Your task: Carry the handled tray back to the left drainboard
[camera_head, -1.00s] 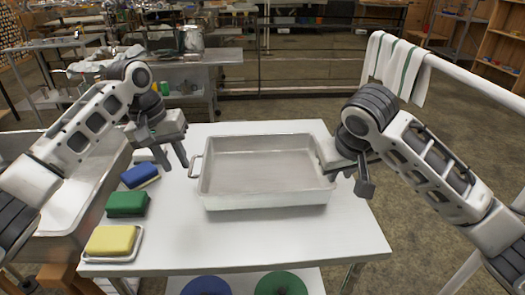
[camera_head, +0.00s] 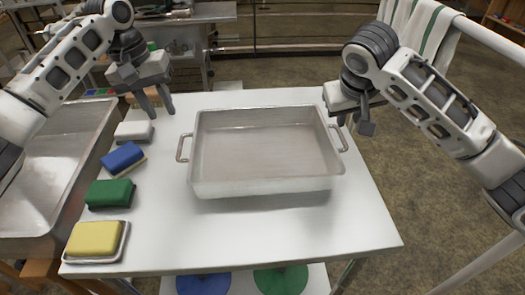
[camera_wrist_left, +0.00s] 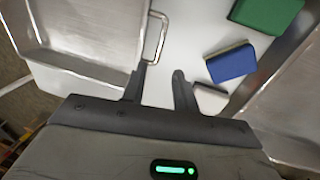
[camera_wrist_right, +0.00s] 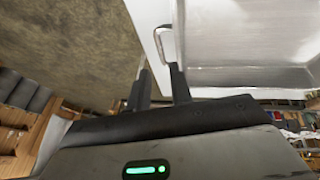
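The handled tray (camera_head: 265,185), a deep rectangular metal pan, sits on the white table (camera_head: 300,235). Its left handle (camera_head: 182,148) and right handle (camera_head: 340,138) are both free. My left gripper (camera_head: 158,112) is open and empty, above the table behind the left handle; in the left wrist view that handle (camera_wrist_left: 157,38) lies just beyond the fingertips. My right gripper (camera_head: 355,124) is open and empty, just behind the right handle; in the right wrist view the handle (camera_wrist_right: 165,45) is close ahead of the fingertips. A stainless, raised-rim surface (camera_head: 45,170), perhaps the left drainboard, adjoins the table's left side.
Along the table's left edge stand a white block (camera_head: 134,131), a blue sponge (camera_head: 122,158), a green sponge (camera_head: 109,193) and a yellow sponge (camera_head: 95,238) on a small dish. A rail with towels (camera_head: 435,30) runs at the right. The table in front of the tray is clear.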

